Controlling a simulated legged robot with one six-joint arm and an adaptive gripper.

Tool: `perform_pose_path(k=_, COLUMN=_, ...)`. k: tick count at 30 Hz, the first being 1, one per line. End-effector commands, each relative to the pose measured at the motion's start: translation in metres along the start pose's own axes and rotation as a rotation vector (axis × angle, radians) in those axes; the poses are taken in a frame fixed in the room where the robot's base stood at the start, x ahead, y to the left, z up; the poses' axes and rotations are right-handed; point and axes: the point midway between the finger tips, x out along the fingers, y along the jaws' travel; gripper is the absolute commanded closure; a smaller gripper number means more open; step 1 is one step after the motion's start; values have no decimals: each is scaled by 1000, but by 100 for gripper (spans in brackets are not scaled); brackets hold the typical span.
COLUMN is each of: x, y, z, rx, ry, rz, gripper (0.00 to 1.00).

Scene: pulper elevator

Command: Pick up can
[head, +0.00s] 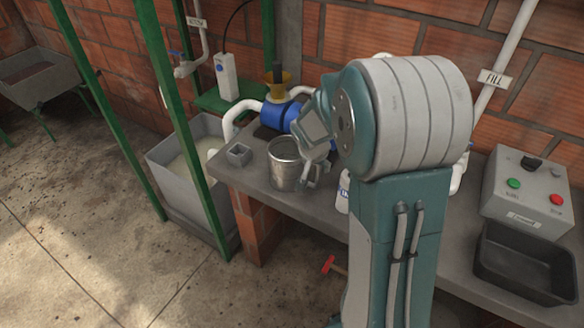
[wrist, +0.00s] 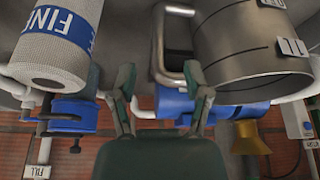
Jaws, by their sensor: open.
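The can is a grey metal mug-like vessel with a side handle. It stands upright on the grey counter in the head view (head: 284,168), its handle on the right. In the wrist view, which appears upside down, the can (wrist: 240,50) fills the upper right. Its handle (wrist: 158,45) shows between the two fingers in the picture. My gripper (wrist: 160,88) is open with nothing held. In the head view my gripper (head: 318,150) is at the can's handle side, partly hidden by my wrist. Contact with the handle cannot be told.
A white container with a blue "FINE" label (wrist: 55,45) stands close on the other side of my gripper. A blue pump (head: 281,115) with white pipes sits behind the can. A small grey block (head: 238,155) is left of it. A control box (head: 527,195) and black tray (head: 520,265) lie right.

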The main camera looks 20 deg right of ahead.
Motion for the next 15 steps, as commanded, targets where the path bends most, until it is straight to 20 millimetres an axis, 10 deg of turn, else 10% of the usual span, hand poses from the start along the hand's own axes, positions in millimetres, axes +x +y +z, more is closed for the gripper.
perform_pose_path(k=15, x=57, y=0, z=2, rx=-2, ry=1, rz=-1, gripper=38)
